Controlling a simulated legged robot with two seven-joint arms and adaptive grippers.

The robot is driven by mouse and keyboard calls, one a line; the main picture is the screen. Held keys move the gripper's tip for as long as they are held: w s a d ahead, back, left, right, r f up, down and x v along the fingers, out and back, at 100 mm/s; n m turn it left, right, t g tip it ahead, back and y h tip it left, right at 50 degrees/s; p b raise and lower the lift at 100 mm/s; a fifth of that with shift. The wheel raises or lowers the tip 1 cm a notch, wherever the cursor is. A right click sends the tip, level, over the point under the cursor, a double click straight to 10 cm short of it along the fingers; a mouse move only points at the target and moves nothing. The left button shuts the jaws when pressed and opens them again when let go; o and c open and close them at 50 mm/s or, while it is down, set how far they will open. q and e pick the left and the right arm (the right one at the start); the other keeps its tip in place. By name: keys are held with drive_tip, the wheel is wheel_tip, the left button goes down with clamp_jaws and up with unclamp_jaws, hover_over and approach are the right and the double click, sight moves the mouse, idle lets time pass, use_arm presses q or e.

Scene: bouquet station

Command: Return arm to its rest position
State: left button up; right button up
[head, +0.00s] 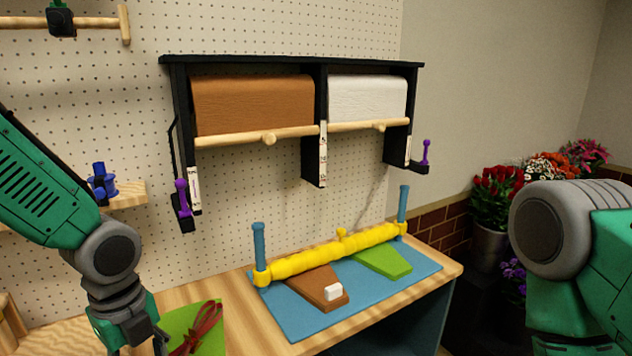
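My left arm (35,185) comes in from the left, its wrist bent down. My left gripper (138,340) is at the bottom left edge, beside a green sheet (205,322) with a dark red ribbon (205,332) on it. Its fingertips are cut off by the frame, so its opening is hidden. My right arm (560,235) stands at the right edge, away from the table; its gripper is out of the picture.
The wooden table (240,310) carries a blue mat (330,318) with a yellow bar between blue posts, over brown and green pieces and a white block (333,292). A black rack (290,61) holds brown (255,103) and white rolls (367,97). Flowers (497,190) stand at right.

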use_arm(q)
drive_tip(key=s+d+f+n+b, duration=0.2)
drive_tip(key=d+f+n, duration=0.2)
drive_tip(key=f, duration=0.4)
drive_tip(key=s+a+f+n+b, duration=0.2)
drive_tip(key=s+f+n+b, duration=0.2)
drive_tip(key=s+f+n, duration=0.5)
drive_tip(key=s+a+f+n+b, duration=0.3)
drive_tip(key=s+f+n, duration=0.6)
drive_tip(key=f, duration=0.8)
drive_tip(key=shift+s+f+n+t+b, duration=0.25)
drive_tip(key=shift+f+n+t+b, duration=0.05)
drive_tip(key=shift+n+b, duration=0.65)
use_arm(e)
wheel_tip(320, 180, down, 11)
drive_tip(key=shift+w+d+f, duration=0.15)
drive_tip(key=shift+w+d, duration=0.15)
drive_tip(key=shift+d, duration=0.15)
use_arm(q)
drive_tip(key=shift+d+r, duration=0.1)
drive_tip(key=shift+d, duration=0.15)
use_arm(e)
drive_tip(key=shift+d+f, duration=0.1)
drive_tip(key=shift+d, duration=0.2)
